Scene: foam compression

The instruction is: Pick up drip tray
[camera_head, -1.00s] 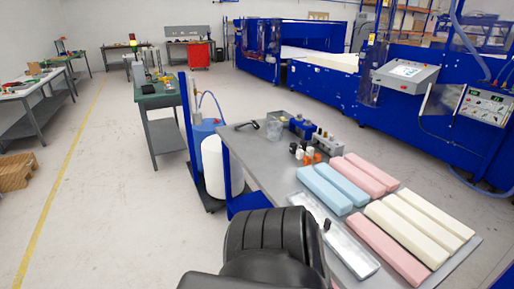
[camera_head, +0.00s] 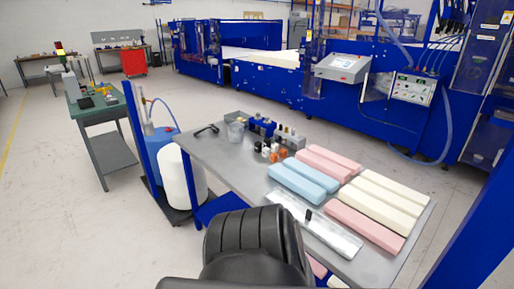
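The drip tray (camera_head: 335,238) is a long, shallow, shiny silver tray. It lies on the near side of the grey metal table, in front of the foam blocks. A small dark piece (camera_head: 308,214) shows over the tray's middle; I cannot tell whether it rests on the tray. A black ribbed part of my own arm fills the bottom middle, near the tray's left side. Neither gripper's fingers can be made out.
Blue (camera_head: 303,185), pink (camera_head: 365,226) and cream (camera_head: 384,205) foam blocks lie beside the tray on the table (camera_head: 180,143). A white drum (camera_head: 182,178) stands left of the table.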

